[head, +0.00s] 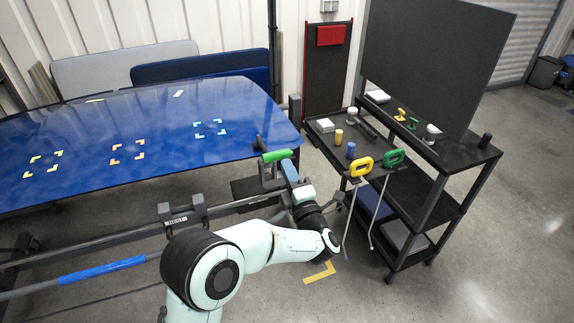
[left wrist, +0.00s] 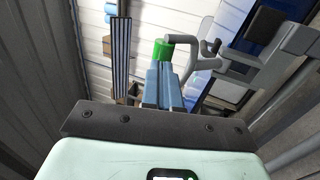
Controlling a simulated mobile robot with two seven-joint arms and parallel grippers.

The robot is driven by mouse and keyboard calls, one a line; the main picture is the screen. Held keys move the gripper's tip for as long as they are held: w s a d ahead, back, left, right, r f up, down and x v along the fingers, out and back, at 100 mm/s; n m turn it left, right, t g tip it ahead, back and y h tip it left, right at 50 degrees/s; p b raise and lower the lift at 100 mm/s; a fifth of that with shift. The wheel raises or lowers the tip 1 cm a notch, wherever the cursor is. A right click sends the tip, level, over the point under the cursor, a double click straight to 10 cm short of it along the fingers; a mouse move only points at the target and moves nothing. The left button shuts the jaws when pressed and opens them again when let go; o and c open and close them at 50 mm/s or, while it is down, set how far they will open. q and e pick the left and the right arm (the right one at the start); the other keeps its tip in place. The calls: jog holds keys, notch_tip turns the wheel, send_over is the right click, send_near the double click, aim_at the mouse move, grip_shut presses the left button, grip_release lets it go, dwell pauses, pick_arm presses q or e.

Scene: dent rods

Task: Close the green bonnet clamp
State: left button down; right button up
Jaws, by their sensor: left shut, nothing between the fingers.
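The green bonnet clamp (head: 275,156) is at the front right corner of the blue bonnet, its green grip lying roughly level beside dark metal parts. My left gripper (head: 289,169) is just at the right end of the green grip, its blue fingers shut and empty. In the left wrist view the shut fingers (left wrist: 162,68) point at the green grip (left wrist: 163,49), with a grey curved clamp arm (left wrist: 208,52) to its right. I cannot tell whether the fingers touch the grip. My right gripper is in neither view.
The blue bonnet (head: 100,130) lies on a stand with a dark rail below. A black cart (head: 385,150) with yellow-handled (head: 361,167) and green-handled (head: 393,158) rods stands to the right. Open floor lies in front of the cart.

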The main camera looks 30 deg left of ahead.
pick_arm(q)
jog(key=shift+w+a, duration=0.3)
jog(key=shift+a, duration=0.05)
jog(key=shift+w+a+r+p, duration=0.1)
jog(key=shift+a+r+p, duration=0.2)
jog(key=shift+r, duration=0.3)
jog(key=shift+w+a+r+g+h+p, duration=0.2)
jog(key=shift+r+g+h+p, duration=0.1)
jog(key=shift+r+g+h, duration=0.15)
jog(key=shift+d+f, duration=0.1)
jog(key=shift+f, duration=0.1)
